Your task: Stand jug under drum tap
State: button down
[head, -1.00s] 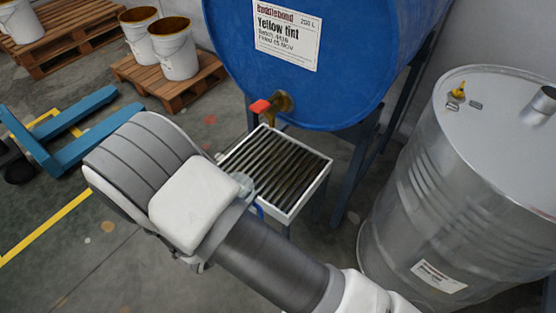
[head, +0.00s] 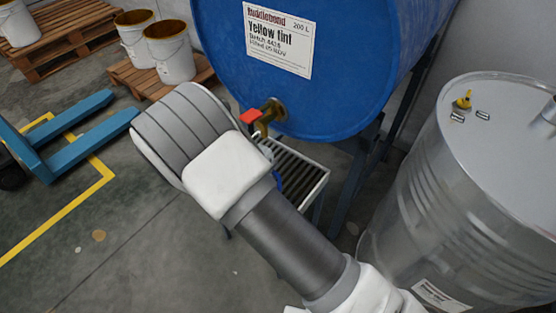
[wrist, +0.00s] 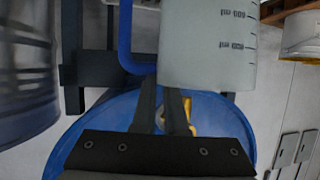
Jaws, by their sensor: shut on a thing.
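The blue drum (head: 300,80) lies on its side with a yellow tint label. Its brass tap (head: 270,110) has a red lever (head: 251,116); brassy parts of the tap also show behind my fingers in the wrist view (wrist: 188,112). A slatted drip tray (head: 318,178) is below the tap, partly covered by my arm. The jug (wrist: 208,45) is translucent with ml marks that read upside down in the wrist view, and has a blue handle (wrist: 125,40). My gripper (wrist: 162,98) is shut on the jug; the exact grip is unclear. In the head view my arm hides most of the jug.
A grey steel drum (head: 470,200) stands close on the right. Blue pallet-truck forks (head: 75,140) lie at left by a yellow floor line (head: 60,215). White pails (head: 172,55) stand on wooden pallets (head: 135,78) behind. The floor at front left is clear.

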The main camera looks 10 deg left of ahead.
jog(key=b+x, duration=0.2)
jog(key=x, duration=0.5)
jog(key=shift+f+b, duration=0.3)
jog(key=shift+f, duration=0.15)
jog(key=c, duration=0.9)
grip_release()
jog(key=shift+c, duration=0.2)
jog(key=shift+r, duration=0.15)
jog(key=p+v, duration=0.3)
jog(key=v, duration=0.9)
